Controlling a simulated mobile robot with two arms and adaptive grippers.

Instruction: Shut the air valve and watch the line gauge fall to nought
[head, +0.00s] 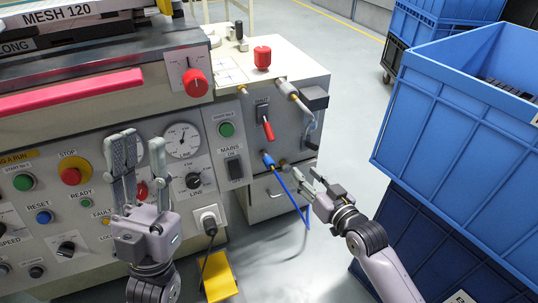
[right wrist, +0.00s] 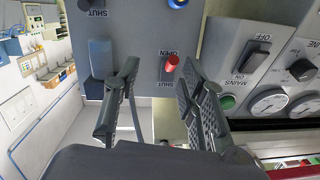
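The air valve's red lever (head: 267,130) hangs down on the grey box's front, under a small label. It shows beyond my right fingers in the right wrist view (right wrist: 171,63), between OPEN and SHUT markings; I cannot tell its setting. A round gauge (head: 182,140) is on the panel above the LINE knob (head: 193,181); its reading is too small to tell. My right gripper (head: 316,176) is open and empty, below and right of the lever, apart from it. My left gripper (head: 139,140) is open and empty before the panel, hiding part of another gauge.
A blue hose (head: 287,191) hangs from a fitting below the lever. The MAINS switch (head: 234,167) is left of it. Blue crates (head: 440,130) stand stacked at the right. A plug with a black cable (head: 208,219) is low on the panel. Open floor lies between box and crates.

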